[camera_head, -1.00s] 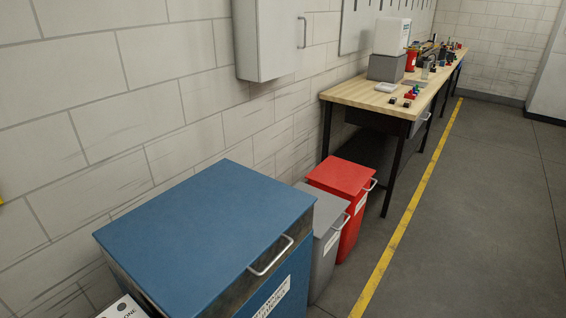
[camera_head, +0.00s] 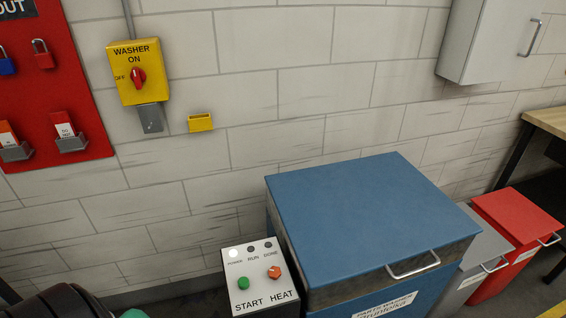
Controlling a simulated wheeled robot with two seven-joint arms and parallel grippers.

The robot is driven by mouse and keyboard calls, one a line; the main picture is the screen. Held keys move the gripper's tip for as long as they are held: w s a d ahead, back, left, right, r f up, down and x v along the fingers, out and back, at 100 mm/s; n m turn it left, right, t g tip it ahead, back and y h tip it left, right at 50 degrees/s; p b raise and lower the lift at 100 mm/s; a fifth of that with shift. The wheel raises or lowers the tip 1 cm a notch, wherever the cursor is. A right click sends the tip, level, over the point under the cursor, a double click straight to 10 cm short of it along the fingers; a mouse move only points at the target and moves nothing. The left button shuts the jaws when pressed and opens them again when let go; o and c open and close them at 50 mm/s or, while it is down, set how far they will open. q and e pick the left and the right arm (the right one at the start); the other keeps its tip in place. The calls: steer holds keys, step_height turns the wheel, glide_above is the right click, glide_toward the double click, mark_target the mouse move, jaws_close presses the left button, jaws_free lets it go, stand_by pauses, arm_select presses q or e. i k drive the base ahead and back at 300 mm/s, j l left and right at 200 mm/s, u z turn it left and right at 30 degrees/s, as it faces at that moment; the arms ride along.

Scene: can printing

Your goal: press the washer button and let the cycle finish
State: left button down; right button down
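The washer is a blue-lidded box (camera_head: 360,215) labelled as a parts washer, with its lid shut. A white control panel (camera_head: 262,268) stands to its left. The panel has a green START button (camera_head: 243,283), an orange-red HEAT knob (camera_head: 274,272) and a row of lamps marked POWER, RUN and DONE. The POWER lamp (camera_head: 233,253) is bright white; the RUN lamp (camera_head: 251,249) and DONE lamp (camera_head: 268,245) look dark. A yellow WASHER switch box (camera_head: 139,72) with a red handle hangs on the wall. Neither gripper is in view.
A red lockout board (camera_head: 55,100) with padlocks and tags hangs at the left. A small yellow holder (camera_head: 201,122) is on the wall. Grey (camera_head: 484,250) and red (camera_head: 518,225) bins stand right of the washer. A dark rounded object fills the bottom left corner.

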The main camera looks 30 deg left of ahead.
mark_target(243, 284)
steer(key=u, duration=0.4)
steer(key=k+u, duration=0.15)
steer(key=u, duration=0.2)
steer(key=k+u, duration=0.1)
steer(key=u, duration=0.3)
